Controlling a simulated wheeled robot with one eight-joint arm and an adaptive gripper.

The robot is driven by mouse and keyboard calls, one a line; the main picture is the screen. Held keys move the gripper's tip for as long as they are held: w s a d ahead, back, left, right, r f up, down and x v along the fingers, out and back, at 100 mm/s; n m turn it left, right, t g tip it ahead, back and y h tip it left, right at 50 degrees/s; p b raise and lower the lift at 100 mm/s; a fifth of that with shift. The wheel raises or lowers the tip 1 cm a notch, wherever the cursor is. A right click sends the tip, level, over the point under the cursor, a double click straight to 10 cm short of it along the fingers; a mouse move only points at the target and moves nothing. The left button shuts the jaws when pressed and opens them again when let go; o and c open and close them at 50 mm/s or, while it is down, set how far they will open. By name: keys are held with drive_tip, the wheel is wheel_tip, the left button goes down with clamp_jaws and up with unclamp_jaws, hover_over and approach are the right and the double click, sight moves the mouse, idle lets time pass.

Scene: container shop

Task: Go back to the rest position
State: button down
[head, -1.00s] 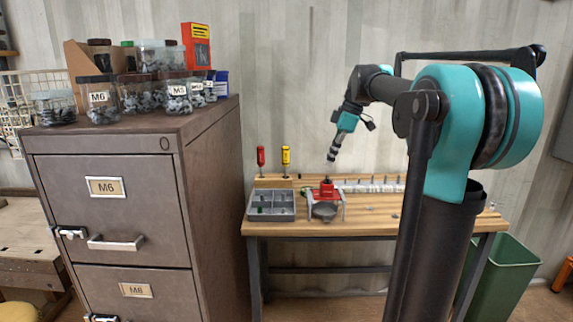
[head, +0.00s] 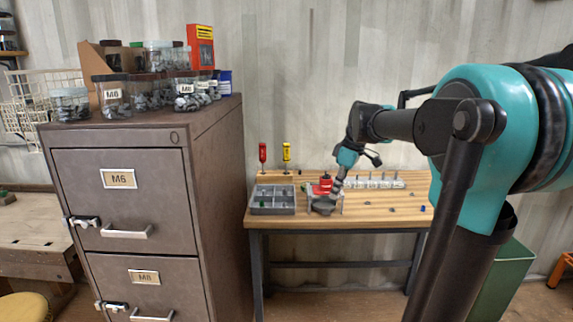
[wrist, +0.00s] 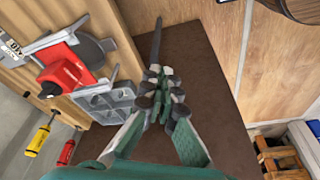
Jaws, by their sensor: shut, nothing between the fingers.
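My gripper (head: 336,190) shows in the head view at the end of my teal and black arm, pointing down. In the picture it overlaps the red device with a grey round base (head: 322,205) on the wooden workbench (head: 375,215); I cannot tell the gap between them. In the wrist view my gripper (wrist: 164,108) has its fingers together with nothing between them. The red device (wrist: 65,70) lies to its left there, and the grey divided tray (wrist: 108,103) is close beside the fingers in the picture.
A brown filing cabinet (head: 125,195) with labelled drawers stands at the left, with jars (head: 112,98) on top. A red screwdriver (head: 262,153) and a yellow one (head: 286,153) stand at the bench's back. A green bin (head: 505,275) is at the right. The bench's right part is mostly clear.

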drive_tip(key=s+d+f+m+t+h, duration=0.1)
drive_tip(key=s+d+f+m, duration=0.1)
drive_tip(key=s+f+m, duration=0.4)
drive_tip(key=s+d+f+m+t+h, duration=0.1)
drive_tip(key=s+f+m, duration=0.5)
drive_tip(key=s+f, duration=0.9)
wheel_tip(320, 180, down, 3)
drive_tip(key=shift+d+f+t+h, duration=0.1)
drive_tip(key=shift+d+t+h, duration=0.3)
drive_tip(key=shift+d, duration=0.05)
